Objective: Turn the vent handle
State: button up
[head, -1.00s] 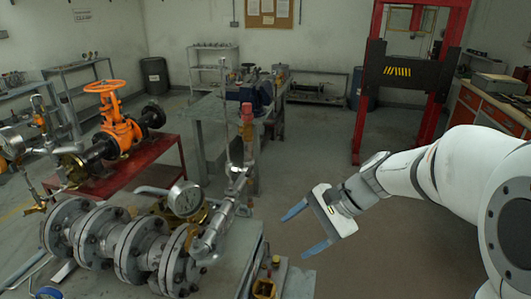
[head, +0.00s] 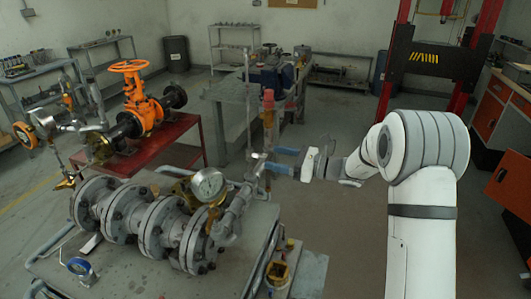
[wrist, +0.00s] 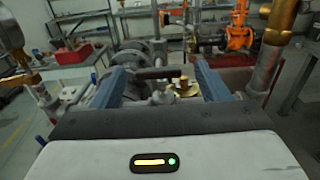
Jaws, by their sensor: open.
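A dark lever handle (wrist: 158,73), likely the vent handle, sits on a small grey fitting (wrist: 161,94) in the wrist view. It lies crosswise between the two blue fingers of my gripper (wrist: 157,69), with a gap visible on both sides. In the head view my gripper (head: 272,160) is open and points left at the thin upright pipework (head: 240,200) beside the pressure gauge (head: 208,184). The handle is too small or hidden to make out in the head view.
Grey flanged pipes (head: 150,222) stand on the near bench, left of my gripper. An upright pipe with a reddish top (head: 268,110) rises close behind the fingers. An orange valve (head: 140,100) stands on a red table farther back.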

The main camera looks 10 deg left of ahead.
aim_at(271, 156)
jog(key=shift+w+a+p, duration=0.2)
jog(key=shift+a+p, duration=0.1)
jog(key=shift+a, duration=1.2)
jog(key=shift+c, duration=0.3)
